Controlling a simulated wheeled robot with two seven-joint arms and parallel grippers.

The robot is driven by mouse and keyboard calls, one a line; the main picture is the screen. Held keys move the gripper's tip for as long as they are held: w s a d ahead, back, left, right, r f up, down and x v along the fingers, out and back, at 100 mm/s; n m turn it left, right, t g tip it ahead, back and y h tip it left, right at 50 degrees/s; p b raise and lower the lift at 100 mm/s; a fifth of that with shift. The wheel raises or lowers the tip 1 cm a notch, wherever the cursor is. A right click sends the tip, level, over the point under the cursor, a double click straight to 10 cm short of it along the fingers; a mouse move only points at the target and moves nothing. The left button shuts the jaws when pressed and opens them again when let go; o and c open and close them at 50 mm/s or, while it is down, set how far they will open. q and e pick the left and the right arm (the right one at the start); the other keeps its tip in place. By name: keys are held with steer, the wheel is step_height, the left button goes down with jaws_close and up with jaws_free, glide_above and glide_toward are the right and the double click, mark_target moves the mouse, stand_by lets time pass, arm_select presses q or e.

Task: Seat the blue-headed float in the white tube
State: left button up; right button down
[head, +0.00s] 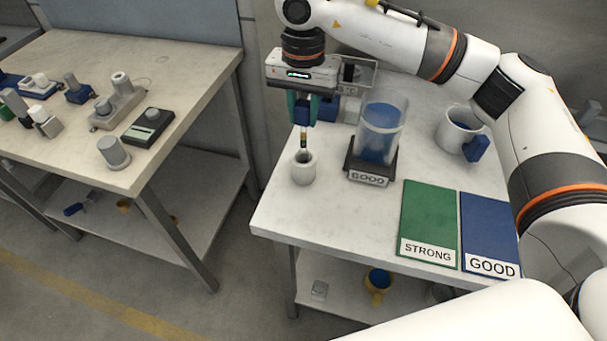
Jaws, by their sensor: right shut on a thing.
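My right gripper (302,119) points straight down over the near left part of the right-hand table. Its teal fingers are shut on the float (303,138). The float hangs upright, with its dark and yellow stem below the fingers; its blue head is mostly hidden between them. The white tube (304,173) stands upright on the table right below, with its dark mouth facing up. The stem's lower end is at or just above the mouth; I cannot tell if it is inside. My left gripper is not in view.
A glass cylinder of blue liquid (381,134) stands on a dark base labelled GOOD. A white mug (459,130) stands beyond it. A green STRONG mat (429,222) and a blue GOOD mat (487,230) lie in front. Left, another table (70,137) holds several instruments.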

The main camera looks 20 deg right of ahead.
steer(key=shift+f+b, duration=1.1)
steer(key=shift+f, duration=0.15)
stand_by(0.5)
stand_by(0.4)
steer(key=c, duration=1.5)
jaws_free()
steer(key=shift+o, duration=0.2)
steer(key=o, duration=0.6)
steer(key=shift+c, duration=0.2)
steer(key=shift+r, duration=0.1)
step_height(320, 180, up, 12)
steer(key=shift+f+b, duration=0.1)
steer(key=shift+b, duration=0.25)
